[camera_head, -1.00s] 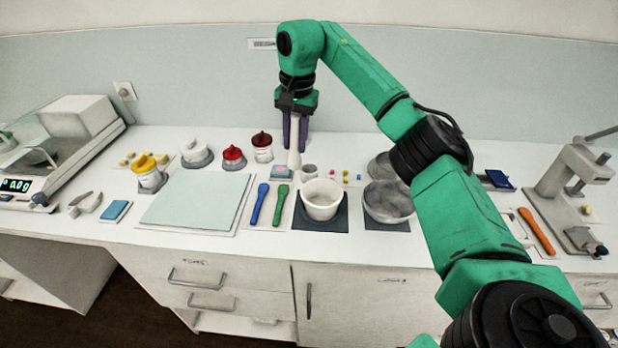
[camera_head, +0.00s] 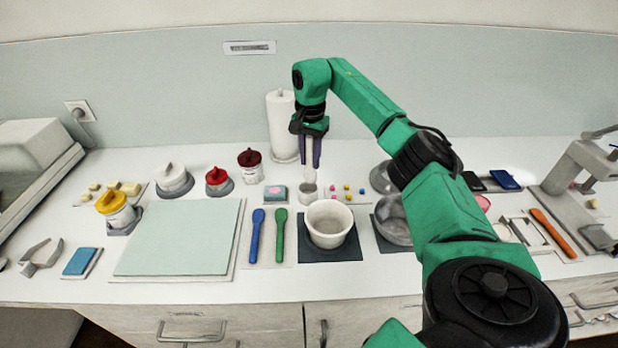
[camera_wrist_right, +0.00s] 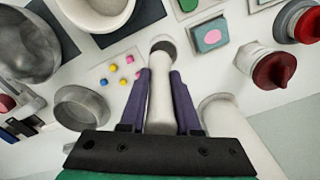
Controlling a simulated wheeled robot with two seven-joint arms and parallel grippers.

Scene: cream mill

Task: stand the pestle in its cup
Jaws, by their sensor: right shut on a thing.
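My right gripper (camera_head: 313,150) is shut on the white pestle (camera_head: 311,176), which hangs close to upright. The small grey cup (camera_head: 308,193) stands on the counter directly below it. In the right wrist view, the fingers (camera_wrist_right: 160,88) clasp the pestle (camera_wrist_right: 160,105) from both sides. Its far end lines up with the mouth of the cup (camera_wrist_right: 163,41). I cannot tell whether the tip is inside the rim or just above it. My left gripper is not in view.
A white mortar (camera_head: 330,224) stands on a dark mat in front of the cup. Coloured beads (camera_head: 347,188) lie to the right, a pink-topped blue block (camera_head: 275,193) to the left. A white roll (camera_head: 281,128) stands behind. Blue and green spatulas (camera_head: 280,236) lie front left.

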